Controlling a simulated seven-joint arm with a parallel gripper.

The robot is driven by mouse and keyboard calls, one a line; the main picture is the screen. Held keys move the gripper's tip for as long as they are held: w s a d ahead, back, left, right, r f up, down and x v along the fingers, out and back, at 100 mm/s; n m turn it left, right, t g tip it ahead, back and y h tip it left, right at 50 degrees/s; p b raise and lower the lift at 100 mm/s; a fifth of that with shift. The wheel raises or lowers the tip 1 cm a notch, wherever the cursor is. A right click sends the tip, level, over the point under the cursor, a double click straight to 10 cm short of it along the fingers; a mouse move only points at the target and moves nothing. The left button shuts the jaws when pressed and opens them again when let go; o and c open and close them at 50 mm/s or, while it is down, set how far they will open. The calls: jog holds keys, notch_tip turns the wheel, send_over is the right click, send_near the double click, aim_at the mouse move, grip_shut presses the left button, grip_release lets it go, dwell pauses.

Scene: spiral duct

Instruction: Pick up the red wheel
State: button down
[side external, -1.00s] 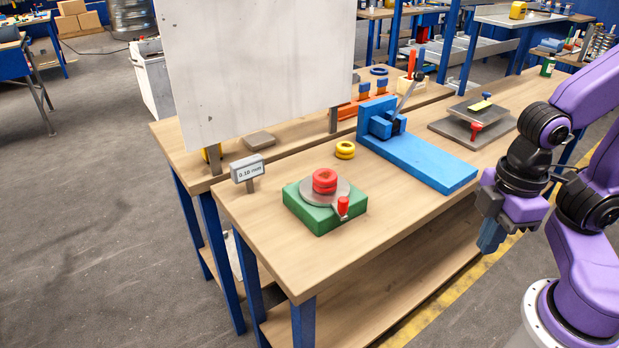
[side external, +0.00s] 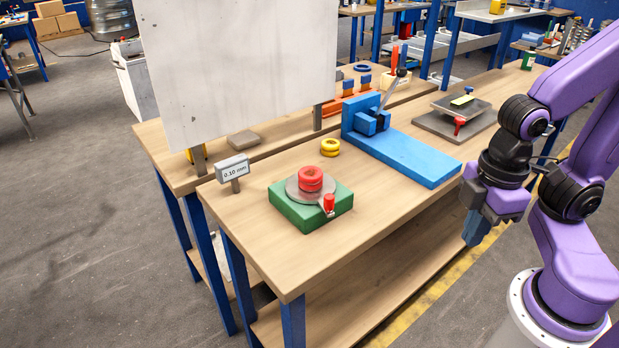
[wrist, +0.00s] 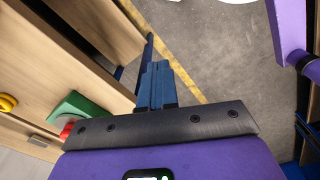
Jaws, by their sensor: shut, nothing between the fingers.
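The red wheel (side external: 311,180) looks like a short stack of red rings with a hole in the top. It sits on a round grey plate (side external: 293,192) on a green block (side external: 292,216) on the bench. A small red knob (side external: 328,202) stands at the plate's front right. My gripper (side external: 473,238) is shut and empty, pointing down off the bench's right front side, well apart from the wheel. In the wrist view the blue fingers (wrist: 156,85) are together. The green block (wrist: 80,112) shows at left there, with a red part beside it, partly hidden by my gripper's body.
Yellow rings (side external: 330,147) lie behind the green block. A blue fixture with a lever (side external: 405,152) stands to its right. A small sign (side external: 233,167) and a tall grey panel (side external: 240,70) stand at left. The bench front is clear.

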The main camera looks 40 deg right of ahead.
jog(key=shift+c, duration=0.9)
grip_release()
jog(key=w+a+r+m+t+h, duration=0.1)
jog(key=w+a+r+m, duration=0.1)
jog(key=w+a+m, duration=0.3)
jog(key=w+a+r+m, duration=0.1)
jog(key=w+r+m, duration=0.15)
jog(key=w, duration=0.55)
jog(key=w+a+r+m+t+h, duration=0.1)
jog(key=w+a+m, duration=0.2)
jog(key=w+m, duration=0.25)
jog(key=m+h, duration=0.2)
jog(key=m, duration=0.8)
send_near(310, 173)
jog(key=shift+t, duration=0.3)
jog(key=x, duration=1)
jog(key=shift+s+f, duration=0.15)
jog(key=shift+s, duration=0.1)
